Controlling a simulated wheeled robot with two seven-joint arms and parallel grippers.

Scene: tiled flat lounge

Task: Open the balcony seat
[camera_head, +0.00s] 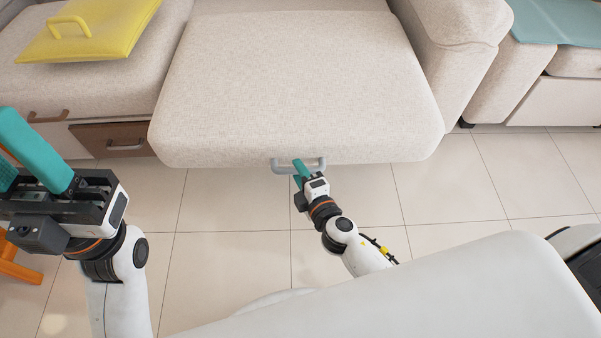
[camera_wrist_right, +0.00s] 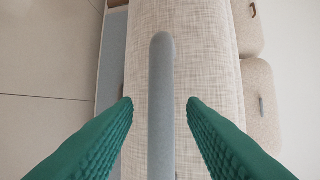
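The pale beige seat (camera_head: 300,90) is in the middle of the head view, with a grey handle (camera_head: 281,168) on its front edge. My right gripper (camera_head: 298,168) is at this handle. In the right wrist view, the grey handle bar (camera_wrist_right: 161,75) runs between the two green fingers (camera_wrist_right: 160,103), with a visible gap on each side. The right gripper is open around the bar. My left gripper (camera_head: 18,160) is at the left of the head view, well away from the handle. Its teal fingers stand apart, partly cut off by the picture edge.
A yellow cushion (camera_head: 90,30) with a handle lies on the sofa at left, above a brown drawer (camera_head: 110,138). A beige armrest (camera_head: 455,60) stands right of the seat. An orange piece (camera_head: 18,262) is at the left edge. Tiled floor (camera_head: 235,205) before the seat is clear.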

